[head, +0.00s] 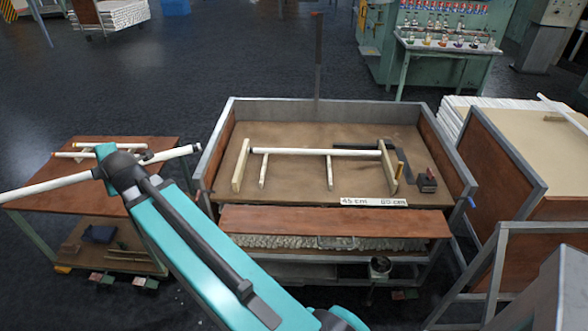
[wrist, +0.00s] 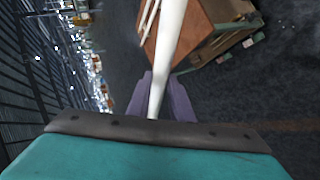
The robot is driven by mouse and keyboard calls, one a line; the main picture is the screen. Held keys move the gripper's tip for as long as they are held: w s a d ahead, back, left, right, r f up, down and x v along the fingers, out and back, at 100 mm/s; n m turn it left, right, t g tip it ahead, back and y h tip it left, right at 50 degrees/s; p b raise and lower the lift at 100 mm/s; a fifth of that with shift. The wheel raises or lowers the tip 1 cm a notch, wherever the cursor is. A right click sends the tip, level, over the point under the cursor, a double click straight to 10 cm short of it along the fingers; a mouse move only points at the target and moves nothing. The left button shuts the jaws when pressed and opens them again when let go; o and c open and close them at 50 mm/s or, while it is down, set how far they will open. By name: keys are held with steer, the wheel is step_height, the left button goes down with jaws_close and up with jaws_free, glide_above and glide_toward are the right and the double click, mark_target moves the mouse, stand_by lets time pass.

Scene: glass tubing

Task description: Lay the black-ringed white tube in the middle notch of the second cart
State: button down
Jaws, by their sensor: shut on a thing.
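My gripper is shut on a long white tube (head: 45,187), held slanting over the left cart (head: 50,195). In the head view the dark wrist hides the jaws and the tube's middle; its right end (head: 180,153) has a small dark mark at the tip. In the wrist view the tube (wrist: 172,40) runs between the purple fingers of my gripper (wrist: 160,92). The left cart carries pale wooden rails and a tube with an orange end (head: 68,154), partly hidden by my arm. The middle cart (head: 290,112) has another white tube (head: 310,151) lying across wooden supports.
The middle cart has raised grey-edged walls, a dark box (head: 427,180) and a length label (head: 373,201). A thin post (head: 318,60) rises behind it. Wood-panelled carts (head: 495,150) stand at right. Open dark floor (head: 200,75) lies behind the left and middle carts.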

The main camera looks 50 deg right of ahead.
steer(key=s+d+f+m+h+b, duration=0.1)
steer(key=s+d+f+b, duration=0.25)
steer(key=d, duration=1.05)
steer(key=s+d+f+m+h+b, duration=0.15)
steer(key=d+f+b, duration=0.3)
steer(key=d, duration=1.05)
steer(key=s+d+f+m+h+b, duration=0.1)
steer(key=s+d+f+b, duration=0.25)
steer(key=d, duration=1.05)
steer(key=s+d+f+b, duration=0.2)
steer(key=s+d+b, duration=0.1)
steer(key=s+d, duration=0.8)
steer(key=s+d+f+m+g+h+b, duration=0.1)
steer(key=s+d+f+b, duration=0.2)
steer(key=s+d, duration=0.8)
steer(key=s+d+f+m+b, duration=0.1)
steer(key=s+d+f+b, duration=0.2)
steer(key=s+d, duration=0.8)
steer(key=shift+s+d+h, duration=0.2)
steer(key=shift+s+h, duration=0.15)
steer(key=shift+s, duration=0.1)
steer(key=w+a+f, duration=0.1)
steer(key=w+a, duration=0.9)
steer(key=w, duration=0.2)
steer(key=shift+w+f, duration=0.25)
